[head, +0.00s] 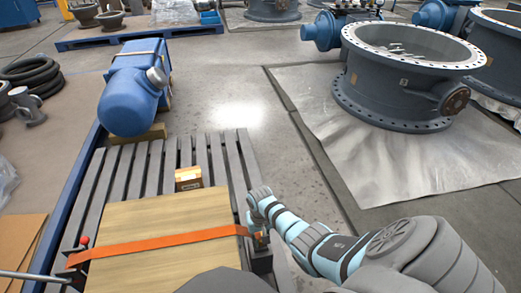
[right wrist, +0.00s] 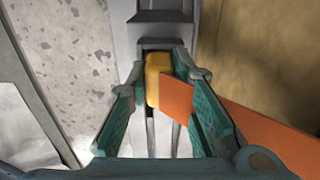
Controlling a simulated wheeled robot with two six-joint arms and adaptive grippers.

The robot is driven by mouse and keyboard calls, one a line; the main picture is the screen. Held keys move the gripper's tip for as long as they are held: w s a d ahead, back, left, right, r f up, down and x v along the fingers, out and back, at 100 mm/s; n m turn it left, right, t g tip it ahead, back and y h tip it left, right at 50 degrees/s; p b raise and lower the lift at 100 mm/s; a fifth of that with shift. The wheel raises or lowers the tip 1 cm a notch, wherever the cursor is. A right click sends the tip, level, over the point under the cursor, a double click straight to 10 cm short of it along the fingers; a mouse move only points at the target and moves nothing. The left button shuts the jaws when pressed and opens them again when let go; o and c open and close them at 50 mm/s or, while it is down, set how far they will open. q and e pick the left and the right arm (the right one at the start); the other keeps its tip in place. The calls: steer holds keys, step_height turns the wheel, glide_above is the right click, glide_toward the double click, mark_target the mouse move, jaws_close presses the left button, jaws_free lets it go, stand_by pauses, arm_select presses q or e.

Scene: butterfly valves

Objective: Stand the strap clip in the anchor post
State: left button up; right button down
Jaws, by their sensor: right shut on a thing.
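My right gripper (head: 258,226) is over the right edge of the slatted pallet, beside the wooden crate (head: 150,215). In the right wrist view its two teal fingers (right wrist: 160,72) are shut on the yellow-orange strap clip (right wrist: 157,82). The orange strap (right wrist: 245,125) runs from the clip to the right there; in the head view the strap (head: 160,244) lies across the crate top. The dark anchor post (head: 262,262) stands under the clip at the pallet edge. Whether the clip touches the post I cannot tell. My left gripper is not in view.
A red-knobbed fitting (head: 83,242) is at the strap's left end. A large flanged valve (head: 405,75) stands on sheeting to the right. The floor between is clear.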

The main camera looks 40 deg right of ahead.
steer(key=shift+f, duration=0.1)
steer(key=c, duration=1.4)
jaws_free()
steer(key=shift+o, duration=0.2)
